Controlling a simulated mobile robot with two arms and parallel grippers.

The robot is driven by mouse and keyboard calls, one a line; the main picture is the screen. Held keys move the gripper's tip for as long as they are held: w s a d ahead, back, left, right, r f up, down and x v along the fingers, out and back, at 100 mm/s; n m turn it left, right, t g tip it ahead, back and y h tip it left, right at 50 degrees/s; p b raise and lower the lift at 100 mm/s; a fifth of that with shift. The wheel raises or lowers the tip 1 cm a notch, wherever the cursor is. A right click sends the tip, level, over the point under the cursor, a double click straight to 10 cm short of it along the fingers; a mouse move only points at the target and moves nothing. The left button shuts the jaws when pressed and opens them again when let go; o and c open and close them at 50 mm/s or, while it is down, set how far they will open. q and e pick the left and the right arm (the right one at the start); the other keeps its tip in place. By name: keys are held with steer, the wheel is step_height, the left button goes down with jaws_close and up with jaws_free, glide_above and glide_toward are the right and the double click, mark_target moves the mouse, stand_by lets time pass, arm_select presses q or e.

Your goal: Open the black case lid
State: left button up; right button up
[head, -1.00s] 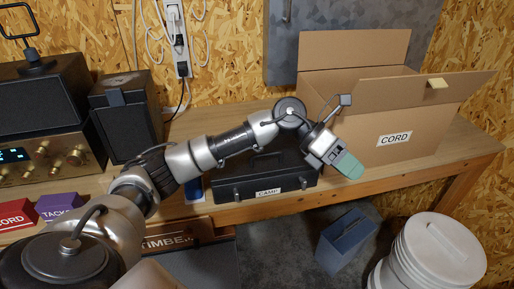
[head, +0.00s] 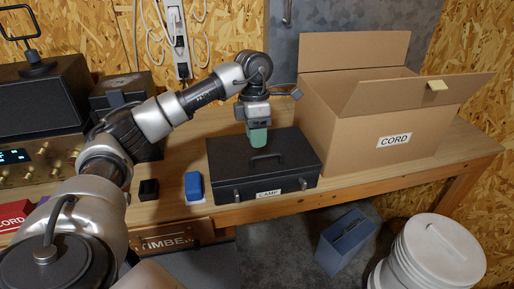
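The black case (head: 225,172) sits on the plank bench with a white CAMP label on its front. Its lid (head: 295,150) is down, with a handle on top and latches at the front. My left gripper (head: 258,143), with green fingertips, points down over the back part of the lid, left of the middle. The fingers look close together, but the gap between them cannot be made out, nor whether they touch the lid. My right gripper is not in view.
An open cardboard box labelled CORD (head: 390,120) stands close on the case's right. A blue object (head: 194,186) and a small black holder (head: 149,189) lie to its left. A power strip (head: 178,40) hangs on the wall behind. A white bucket (head: 430,255) stands below the bench.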

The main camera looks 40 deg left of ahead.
arm_select(q)
steer(key=shift+s+d+f+p, duration=0.15)
steer(key=shift+f+p, duration=0.05)
steer(key=shift+f, duration=0.9)
steer(key=shift+s+d+f+p, duration=0.15)
steer(key=shift+f, duration=0.9)
steer(key=shift+c, duration=0.5)
jaws_close()
steer(key=shift+r, duration=0.1)
